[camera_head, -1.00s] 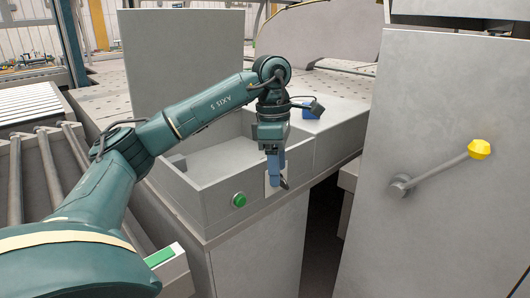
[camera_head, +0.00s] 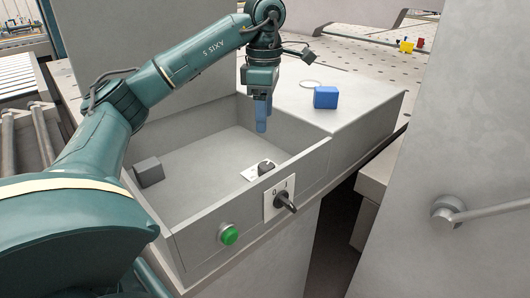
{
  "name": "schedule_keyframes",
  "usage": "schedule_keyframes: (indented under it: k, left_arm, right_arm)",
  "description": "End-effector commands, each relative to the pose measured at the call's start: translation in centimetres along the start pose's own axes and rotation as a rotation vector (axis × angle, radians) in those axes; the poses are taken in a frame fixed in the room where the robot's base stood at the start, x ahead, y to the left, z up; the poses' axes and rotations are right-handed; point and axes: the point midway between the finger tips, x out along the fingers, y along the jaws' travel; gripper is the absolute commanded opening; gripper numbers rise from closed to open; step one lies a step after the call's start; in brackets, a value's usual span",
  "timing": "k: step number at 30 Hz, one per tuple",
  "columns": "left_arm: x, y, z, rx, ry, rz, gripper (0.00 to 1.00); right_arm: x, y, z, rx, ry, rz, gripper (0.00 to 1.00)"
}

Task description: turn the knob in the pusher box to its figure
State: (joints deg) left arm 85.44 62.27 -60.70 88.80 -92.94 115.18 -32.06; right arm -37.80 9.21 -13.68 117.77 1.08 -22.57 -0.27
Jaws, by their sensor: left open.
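The pusher box is an open grey box (camera_head: 170,205) with low walls. Inside it, a dark knob (camera_head: 266,167) sits on a small white plate close to the front wall; the plate's markings are too small to read. Another black knob (camera_head: 287,203) sticks out from a white plate on the box's outer front, its handle slanting down to the right. My left gripper (camera_head: 262,126) is open and empty, fingers pointing down over the box, above and behind the inner knob and apart from it. My right gripper is not in view.
A green button (camera_head: 229,235) is on the box's front face. A dark grey block (camera_head: 149,172) is inside at the left. A blue block (camera_head: 325,97) sits on the ledge behind. A grey panel with a lever (camera_head: 450,209) stands at the right.

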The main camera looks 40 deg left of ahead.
Motion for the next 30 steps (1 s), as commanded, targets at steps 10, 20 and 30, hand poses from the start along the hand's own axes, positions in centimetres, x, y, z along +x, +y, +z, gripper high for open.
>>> schedule_keyframes:
  k: [10,20,30]
  left_arm:
    - [5.4,-0.1,0.0,0.001,0.003,-0.006,0.59]
    - [11.2,-0.1,-0.1,0.001,0.003,-0.004,0.59]
    - [13.2,0.0,0.0,0.001,0.001,0.000,0.59]
  right_arm:
    - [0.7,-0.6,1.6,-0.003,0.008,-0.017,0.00]
    - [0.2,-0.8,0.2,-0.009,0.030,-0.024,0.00]
    - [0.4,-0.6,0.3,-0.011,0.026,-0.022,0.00]
